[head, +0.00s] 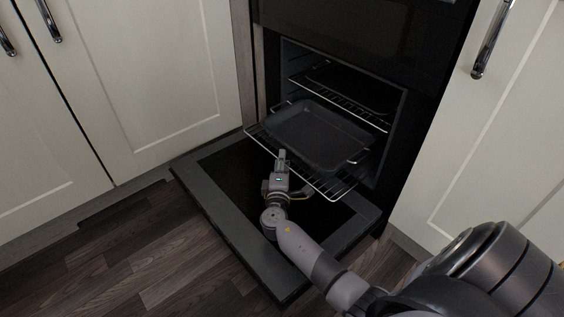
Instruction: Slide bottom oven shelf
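The bottom oven shelf (333,187) is a wire rack that sticks part way out of the open oven (385,150). A dark roasting tray (318,138) with wire handles sits on it. My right gripper (282,156) is at the front edge of the shelf, near its middle, above the open oven door. Its fingers look close together at the rack's front bar, but I cannot tell whether they are closed on it. My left gripper is not in view.
The oven door (345,232) is folded down flat, low over the dark wood floor (130,265). An upper rack (345,100) with a dark tray is inside the oven. Cream cupboards stand left (150,70) and right (500,140). Free floor lies at lower left.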

